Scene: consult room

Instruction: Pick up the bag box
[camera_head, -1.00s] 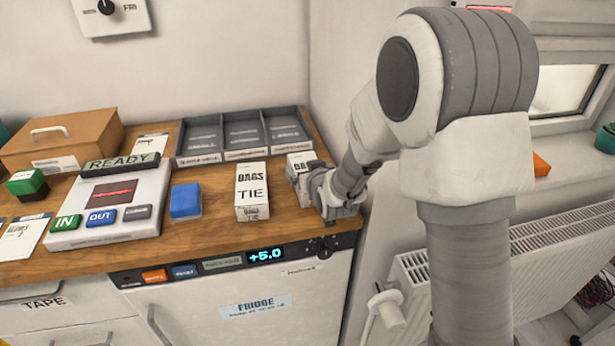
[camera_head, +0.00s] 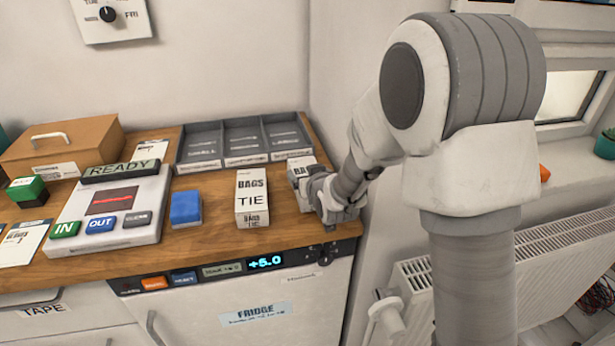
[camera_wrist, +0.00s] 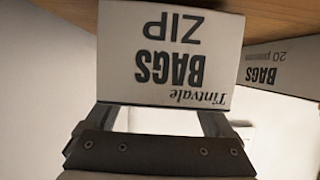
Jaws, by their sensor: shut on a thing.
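A white box labelled "BAGS ZIP" (camera_wrist: 168,55) fills the upper middle of the wrist view, upside down there, between the two fingers of my gripper (camera_wrist: 165,118). In the head view this bag box (camera_head: 298,166) stands at the right end of the wooden counter, mostly hidden behind my gripper (camera_head: 318,190). My gripper is shut on it. A second white box labelled "BAGS TIE" (camera_head: 252,197) stands just left of it. Its side, marked "BAGS", also shows at the right of the wrist view (camera_wrist: 278,70). I cannot tell whether the held box touches the counter.
A grey three-part tray (camera_head: 200,165) lies behind the boxes against the wall. A blue block (camera_head: 186,208) and a white device with buttons (camera_head: 148,190) are to the left. A brown case (camera_head: 62,150) stands further left. The wall is close on the right.

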